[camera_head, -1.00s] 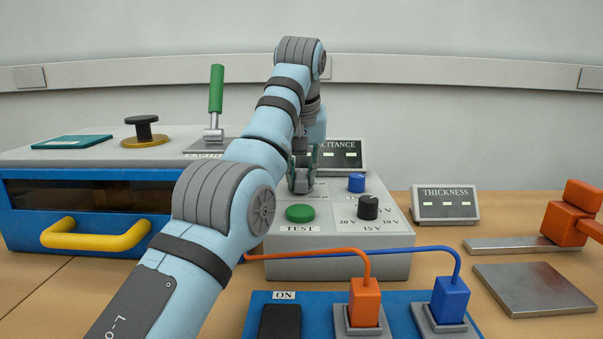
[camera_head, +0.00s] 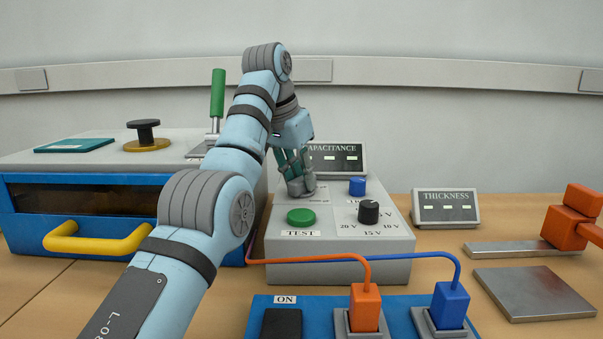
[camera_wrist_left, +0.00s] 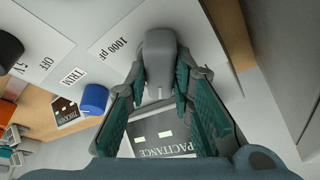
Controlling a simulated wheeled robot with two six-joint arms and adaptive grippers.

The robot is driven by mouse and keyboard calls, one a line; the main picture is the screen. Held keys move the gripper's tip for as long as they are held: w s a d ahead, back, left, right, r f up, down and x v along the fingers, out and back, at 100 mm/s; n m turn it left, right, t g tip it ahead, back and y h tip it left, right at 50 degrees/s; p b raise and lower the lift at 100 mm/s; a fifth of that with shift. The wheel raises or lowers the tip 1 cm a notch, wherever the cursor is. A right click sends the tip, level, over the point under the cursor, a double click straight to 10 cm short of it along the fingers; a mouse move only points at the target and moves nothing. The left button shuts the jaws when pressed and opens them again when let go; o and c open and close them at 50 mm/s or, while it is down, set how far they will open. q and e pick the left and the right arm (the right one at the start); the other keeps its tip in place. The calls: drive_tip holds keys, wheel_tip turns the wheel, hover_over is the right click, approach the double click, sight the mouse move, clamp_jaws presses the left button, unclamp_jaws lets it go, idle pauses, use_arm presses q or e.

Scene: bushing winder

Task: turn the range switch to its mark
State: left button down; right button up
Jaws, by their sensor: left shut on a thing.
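The range switch is a grey handle on the light grey test box (camera_head: 345,262), beside a "1000 pF" label in the left wrist view. The handle (camera_wrist_left: 160,62) shows between the fingers of my left gripper (camera_wrist_left: 162,85) there. In the head view, my left gripper (camera_head: 297,187) is tilted and shut on the handle at the box's back left, behind the green TEST button (camera_head: 301,216). The fingers hide most of the handle there, and I cannot tell whether it points at its mark. My right gripper is not in view.
A black voltage knob (camera_head: 369,211) and a blue knob (camera_head: 357,186) stand right of the gripper. The CAPACITANCE display (camera_head: 340,158) is close behind it. A blue oven with a yellow handle (camera_head: 97,236) is at left. Orange and blue plugs (camera_head: 365,306) are in front.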

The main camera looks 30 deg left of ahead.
use_arm(q)
drive_tip(key=shift+m+h+p, duration=0.3)
drive_tip(key=shift+m+p, duration=0.05)
drive_tip(key=shift+m, duration=0.45)
drive_tip(key=c, duration=1.4)
unclamp_jaws()
